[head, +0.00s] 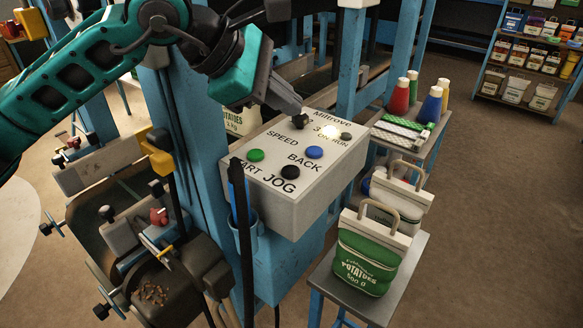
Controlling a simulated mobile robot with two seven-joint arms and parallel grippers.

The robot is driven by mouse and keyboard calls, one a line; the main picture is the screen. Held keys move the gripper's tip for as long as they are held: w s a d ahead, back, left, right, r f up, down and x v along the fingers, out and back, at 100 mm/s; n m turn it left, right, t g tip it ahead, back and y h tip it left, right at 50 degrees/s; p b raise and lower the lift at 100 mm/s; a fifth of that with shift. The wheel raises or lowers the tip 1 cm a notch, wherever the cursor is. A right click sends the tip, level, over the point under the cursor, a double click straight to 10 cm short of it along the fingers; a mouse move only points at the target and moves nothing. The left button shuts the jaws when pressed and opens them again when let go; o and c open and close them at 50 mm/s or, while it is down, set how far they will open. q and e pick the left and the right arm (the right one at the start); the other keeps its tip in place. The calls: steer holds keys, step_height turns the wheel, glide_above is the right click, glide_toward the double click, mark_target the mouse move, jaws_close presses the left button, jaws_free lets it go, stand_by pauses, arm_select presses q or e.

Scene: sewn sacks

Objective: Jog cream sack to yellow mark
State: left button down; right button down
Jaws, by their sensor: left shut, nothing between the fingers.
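A grey control box (302,205) carries a green START button (256,155), a blue BACK button (314,152), a black JOG button (290,172) and a dark SPEED knob (300,121). My left gripper (287,103) is shut and empty, its tips at or just above the knob at the box's far edge; I cannot tell if they touch. A pale sack marked POTATOES 3 kg (241,121) shows partly behind the box; the box and a blue post hide the rest. I cannot make out a yellow mark beside it. My right gripper is not in view.
A green-and-white potato sack (367,252) stands on a grey stand (405,283) at the right, with another behind it. Thread cones (431,104) stand on a farther stand. A blue post (200,150) rises left of the box. Open floor lies at right.

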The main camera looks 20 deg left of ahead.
arm_select(q)
steer(key=b, duration=0.5)
glide_above(286, 172)
step_height(286, 172, down, 8)
steer(key=shift+f, duration=0.4)
stand_by(1.5)
steer(key=shift+f+b, duration=0.35)
steer(key=shift+b, duration=0.55)
